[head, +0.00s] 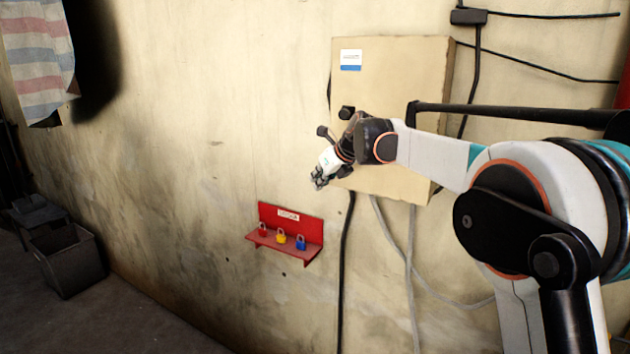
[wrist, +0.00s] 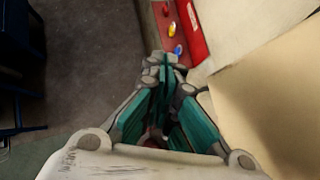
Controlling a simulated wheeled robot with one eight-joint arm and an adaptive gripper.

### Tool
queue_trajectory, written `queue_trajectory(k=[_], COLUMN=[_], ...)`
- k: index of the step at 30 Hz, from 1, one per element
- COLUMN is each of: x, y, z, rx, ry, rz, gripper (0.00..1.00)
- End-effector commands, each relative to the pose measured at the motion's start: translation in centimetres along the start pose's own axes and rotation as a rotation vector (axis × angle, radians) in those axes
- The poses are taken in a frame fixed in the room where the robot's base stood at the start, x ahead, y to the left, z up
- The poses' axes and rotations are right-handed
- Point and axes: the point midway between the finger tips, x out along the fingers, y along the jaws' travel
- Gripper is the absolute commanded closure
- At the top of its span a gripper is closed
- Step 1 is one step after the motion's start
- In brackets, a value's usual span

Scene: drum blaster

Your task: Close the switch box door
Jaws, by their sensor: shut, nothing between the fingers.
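The beige switch box (head: 400,75) hangs on the wall, with a white and blue label and a black handle (head: 347,112) near the left edge of its door. The door covers the front of the box; I cannot tell whether it is fully flush. My gripper (head: 318,180) is at the lower left edge of the box, and my arm hides part of the door. In the wrist view my gripper (wrist: 166,70) has its fingers together and empty. A beige panel of the box (wrist: 270,105) is close on the right there.
A red wall shelf (head: 312,231) with red, yellow and blue padlocks is below and left of the box. Black and grey cables run beside and below it. A dark bin (head: 68,262) stands on the floor at left.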

Motion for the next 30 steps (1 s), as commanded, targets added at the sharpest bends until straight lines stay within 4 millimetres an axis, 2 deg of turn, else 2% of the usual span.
queue_trajectory(k=[13, 21, 23, 26, 30], x=[-5.2, -6.9, -7.2, -7.9, -9.4], y=[5.1, 6.4, 6.4, 6.3, 6.1], z=[2.3, 2.6, 1.7, -1.2, -7.9], rx=[-0.002, -0.015, -0.051, -0.175, -0.45], ry=[0.0, 0.001, 0.005, 0.019, 0.058], rz=[0.001, -0.003, -0.009, -0.027, -0.062], gripper=[1.0, 1.0, 1.0, 1.0, 1.0])
